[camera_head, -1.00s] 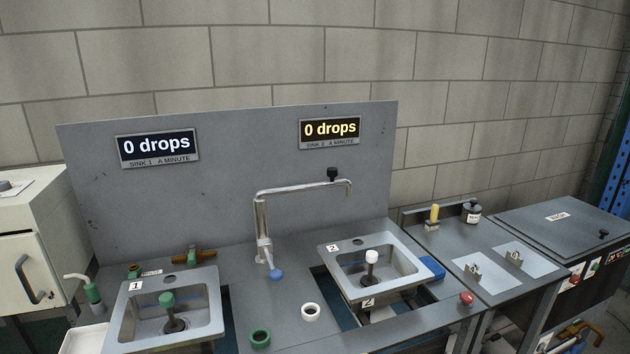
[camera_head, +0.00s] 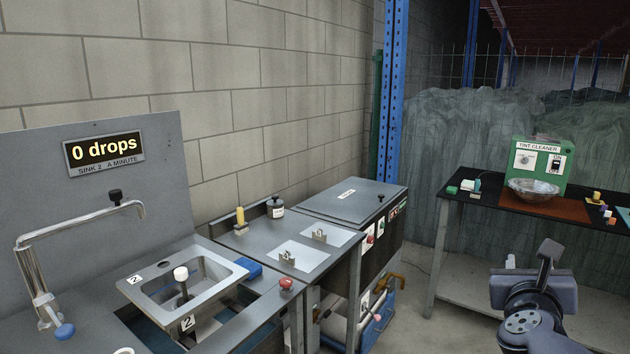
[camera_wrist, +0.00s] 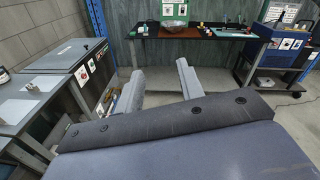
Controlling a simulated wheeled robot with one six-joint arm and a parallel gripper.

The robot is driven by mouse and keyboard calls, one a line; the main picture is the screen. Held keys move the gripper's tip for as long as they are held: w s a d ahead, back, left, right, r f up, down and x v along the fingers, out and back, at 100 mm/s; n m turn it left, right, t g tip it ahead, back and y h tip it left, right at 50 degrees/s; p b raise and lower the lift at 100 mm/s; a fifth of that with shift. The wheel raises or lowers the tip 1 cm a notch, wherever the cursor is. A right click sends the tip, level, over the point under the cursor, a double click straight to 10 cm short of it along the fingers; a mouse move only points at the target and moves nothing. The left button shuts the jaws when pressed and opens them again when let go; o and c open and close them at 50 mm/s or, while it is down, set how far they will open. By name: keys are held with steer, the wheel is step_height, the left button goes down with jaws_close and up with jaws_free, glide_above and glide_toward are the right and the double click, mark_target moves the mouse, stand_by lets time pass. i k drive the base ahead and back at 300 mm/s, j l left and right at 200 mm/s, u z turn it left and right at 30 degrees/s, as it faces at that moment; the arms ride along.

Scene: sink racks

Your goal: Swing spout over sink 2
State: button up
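The metal spout (camera_head: 80,221) rises from a pipe at the left and runs right, with a black knob (camera_head: 116,197) on top near its bent-down end. A blue knob (camera_head: 64,331) sits low on the pipe. In the picture the spout's end is above the back left of sink 2 (camera_head: 215,263); I cannot tell whether it is over the basin. Sink 2 holds a white-topped stopper (camera_head: 181,274). My gripper (camera_wrist: 158,82) is open and empty in the wrist view, far right of the spout. My arm (camera_head: 535,305) shows at the lower right in the head view.
A bench with a yellow cylinder (camera_head: 240,215) and black bottle (camera_head: 275,207) stands right of sink 2. A grey-topped cabinet (camera_head: 350,203) follows. A black table (camera_head: 480,200) holds the green tint cleaner (camera_head: 540,160). Floor (camera_head: 415,320) between cabinet and table is clear.

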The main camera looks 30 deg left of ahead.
mark_target(116, 196)
steer(key=i+j+u, duration=0.1)
steer(key=u, duration=1.35)
steer(key=i+u, duration=0.75)
steer(key=i+l+u, duration=0.35)
steer(key=i+l, duration=0.2)
steer(key=i, duration=0.2)
